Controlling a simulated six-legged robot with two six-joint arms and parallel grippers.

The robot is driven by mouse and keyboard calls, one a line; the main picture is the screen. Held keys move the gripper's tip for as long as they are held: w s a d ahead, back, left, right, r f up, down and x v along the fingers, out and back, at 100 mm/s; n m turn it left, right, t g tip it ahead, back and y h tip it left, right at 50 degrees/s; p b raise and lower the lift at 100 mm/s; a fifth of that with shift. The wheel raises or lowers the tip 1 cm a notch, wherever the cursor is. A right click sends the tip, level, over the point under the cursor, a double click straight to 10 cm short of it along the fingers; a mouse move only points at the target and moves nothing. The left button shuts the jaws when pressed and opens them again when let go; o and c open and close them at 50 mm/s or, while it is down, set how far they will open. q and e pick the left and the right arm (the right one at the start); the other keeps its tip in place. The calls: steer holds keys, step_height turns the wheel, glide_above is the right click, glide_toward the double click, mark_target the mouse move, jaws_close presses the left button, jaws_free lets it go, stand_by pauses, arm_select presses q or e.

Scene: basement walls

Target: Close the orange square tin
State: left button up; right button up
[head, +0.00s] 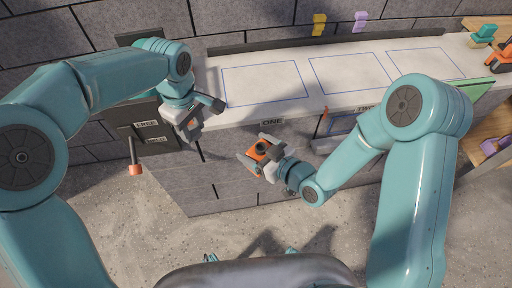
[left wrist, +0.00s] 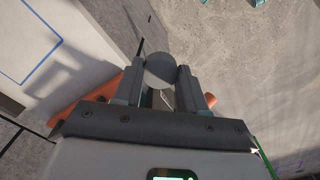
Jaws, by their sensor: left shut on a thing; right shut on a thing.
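The orange square tin (head: 264,149) is in the head view, in front of the counter edge below the sign ONE. A dark round opening or neck shows on its facing side. My right gripper (head: 259,148) is shut on the tin, a finger on either side, and holds it off the floor. My left gripper (head: 207,107) is up and left of the tin, apart from it. It is shut on a small grey round piece (left wrist: 160,70), which looks like a cap, seen between the fingertips in the left wrist view. The tin cannot be made out for sure in that view.
The pale counter (head: 205,74) bears blue outlined areas, bare of objects. An orange-ended lever (head: 135,169) hangs from a dark panel at left. A yellow piece (head: 319,24) and a purple piece (head: 360,20) are on the back wall. Teal and orange objects stand far right.

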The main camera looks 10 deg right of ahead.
arm_select(q)
steer(key=d+r, duration=0.2)
steer(key=d, duration=0.8)
arm_select(e)
steer(key=shift+r, duration=0.1)
arm_select(q)
steer(key=m, duration=0.2)
glide_toward(261, 147)
steer(key=shift+w+a+f, duration=0.25)
steer(key=shift+a+f, duration=0.25)
steer(key=shift+s+d+r, duration=0.1)
steer(key=shift+s+d, duration=0.2)
steer(key=shift+d, duration=0.2)
steer(key=shift+f, duration=2.05)
steer(key=shift+f, duration=0.85)
steer(key=shift+f, duration=0.6)
